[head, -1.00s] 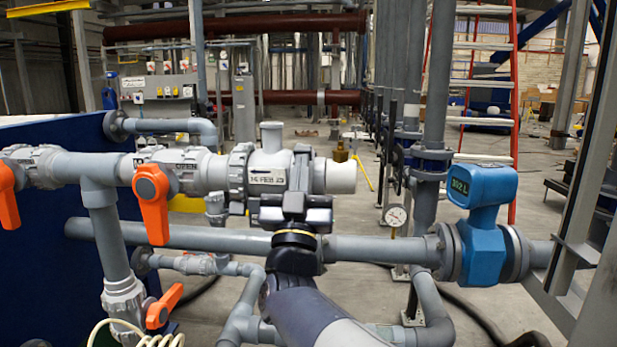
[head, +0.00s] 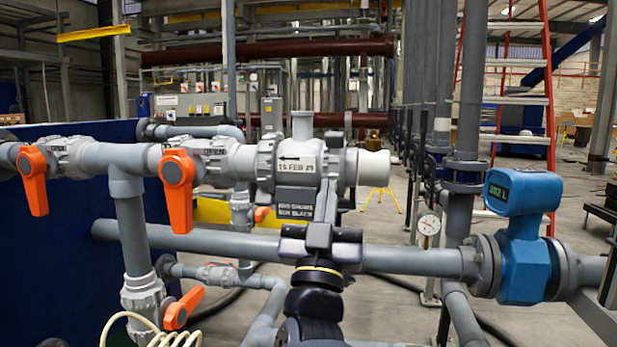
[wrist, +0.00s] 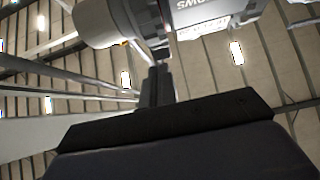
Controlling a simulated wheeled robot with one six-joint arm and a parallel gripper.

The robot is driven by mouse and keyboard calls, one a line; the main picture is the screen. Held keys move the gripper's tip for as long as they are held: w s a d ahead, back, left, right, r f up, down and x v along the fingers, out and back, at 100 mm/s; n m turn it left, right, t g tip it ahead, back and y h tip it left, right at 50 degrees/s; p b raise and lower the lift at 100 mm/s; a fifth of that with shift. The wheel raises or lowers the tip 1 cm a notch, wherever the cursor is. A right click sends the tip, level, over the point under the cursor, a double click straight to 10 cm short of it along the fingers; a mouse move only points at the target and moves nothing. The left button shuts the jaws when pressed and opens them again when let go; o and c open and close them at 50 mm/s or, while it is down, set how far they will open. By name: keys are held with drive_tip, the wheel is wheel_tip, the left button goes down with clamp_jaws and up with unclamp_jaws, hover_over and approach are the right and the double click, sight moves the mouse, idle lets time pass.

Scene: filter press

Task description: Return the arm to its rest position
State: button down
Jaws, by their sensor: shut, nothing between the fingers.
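My gripper (head: 327,212) is in the lower middle of the head view, pointing up, with a yellow ring on its dark wrist below. It is shut and empty. It stands in front of the grey pipework, its fingers overlapping the large grey valve body (head: 285,175) in the picture; I cannot tell the gap between them. In the wrist view my gripper (wrist: 158,82) shows as dark closed fingers pointing up past a dark plate. The grey fitting with white lettering (wrist: 205,12) is above and beyond the fingers there.
Orange handles (head: 178,190) are on the pipe at left, with a lower orange handle (head: 183,308) below. A blue meter (head: 523,240) sits on the lower pipe (head: 410,260) at right. A coiled cream hose (head: 150,330) is at lower left. Floor shows behind.

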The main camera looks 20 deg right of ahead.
sight(333, 142)
drive_tip(key=shift+r, duration=0.1)
drive_tip(key=p+x, duration=0.4)
drive_tip(key=shift+s+a+r, duration=0.15)
drive_tip(key=shift+s+r, duration=0.05)
drive_tip(key=shift+r, duration=0.2)
drive_tip(key=shift+p+x, duration=0.75)
drive_tip(key=shift+x, duration=0.05)
drive_tip(key=shift+f, duration=0.1)
